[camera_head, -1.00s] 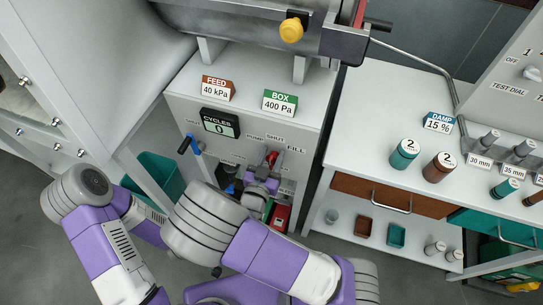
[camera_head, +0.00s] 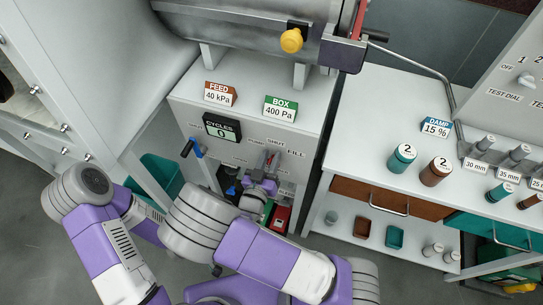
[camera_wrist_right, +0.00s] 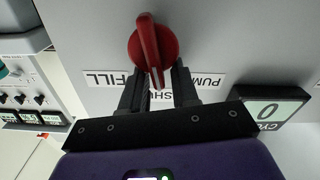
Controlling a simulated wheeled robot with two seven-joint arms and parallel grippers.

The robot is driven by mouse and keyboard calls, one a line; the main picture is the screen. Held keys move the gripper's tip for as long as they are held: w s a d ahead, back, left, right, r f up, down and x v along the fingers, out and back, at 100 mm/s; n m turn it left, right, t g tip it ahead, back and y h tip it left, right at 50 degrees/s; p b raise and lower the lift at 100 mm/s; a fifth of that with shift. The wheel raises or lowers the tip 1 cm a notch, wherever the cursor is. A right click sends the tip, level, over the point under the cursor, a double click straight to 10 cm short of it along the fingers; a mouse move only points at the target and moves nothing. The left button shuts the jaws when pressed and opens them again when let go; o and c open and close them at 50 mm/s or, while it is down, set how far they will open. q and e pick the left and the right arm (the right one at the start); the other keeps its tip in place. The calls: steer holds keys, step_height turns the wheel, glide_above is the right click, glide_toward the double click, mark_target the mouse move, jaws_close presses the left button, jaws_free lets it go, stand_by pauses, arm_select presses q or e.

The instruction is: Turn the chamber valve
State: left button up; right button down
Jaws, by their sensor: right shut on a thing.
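The red chamber valve (camera_wrist_right: 150,44) is a round knob with a raised bar handle on the grey panel. In the wrist view its bar points down toward the SHUT label (camera_wrist_right: 160,80), between the FILL label (camera_wrist_right: 106,79) and the PUMP label (camera_wrist_right: 207,81). My right gripper (camera_wrist_right: 157,74) is shut on the lower end of that bar, one finger on each side. In the head view the red valve (camera_head: 269,160) is partly hidden by my right gripper (camera_head: 264,174). My left gripper is out of view.
A black CYCLES display (camera_head: 222,127) reading 0 is left of the valve. A blue-handled lever (camera_head: 197,148) sticks out farther left. FEED (camera_head: 220,94) and BOX (camera_head: 281,108) signs stand on the ledge above. A shelf bench (camera_head: 375,110) with bottles stands right.

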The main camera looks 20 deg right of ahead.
steer(key=n+p, duration=0.1)
steer(key=n, duration=0.1)
steer(key=n+p, duration=0.1)
steer(key=shift+w+a+f+n+p, duration=0.1)
steer(key=shift+a+f+n+p, duration=0.2)
steer(key=shift+f+p, duration=0.1)
steer(key=shift+w+a+f+n+p, duration=0.15)
steer(key=shift+n+p, duration=0.15)
steer(key=shift+n, duration=0.35)
steer(key=shift+s+f+n+p, duration=0.15)
steer(key=shift+n+p, duration=0.15)
steer(key=shift+n, duration=0.3)
steer(key=shift+w+a+f+n+p, duration=0.15)
steer(key=shift+n+p, duration=0.15)
steer(key=shift+n, duration=0.35)
steer(key=shift+d, duration=0.1)
steer(key=c, duration=0.8)
jaws_free()
steer(key=shift+r, duration=0.1)
steer(key=shift+w, duration=0.1)
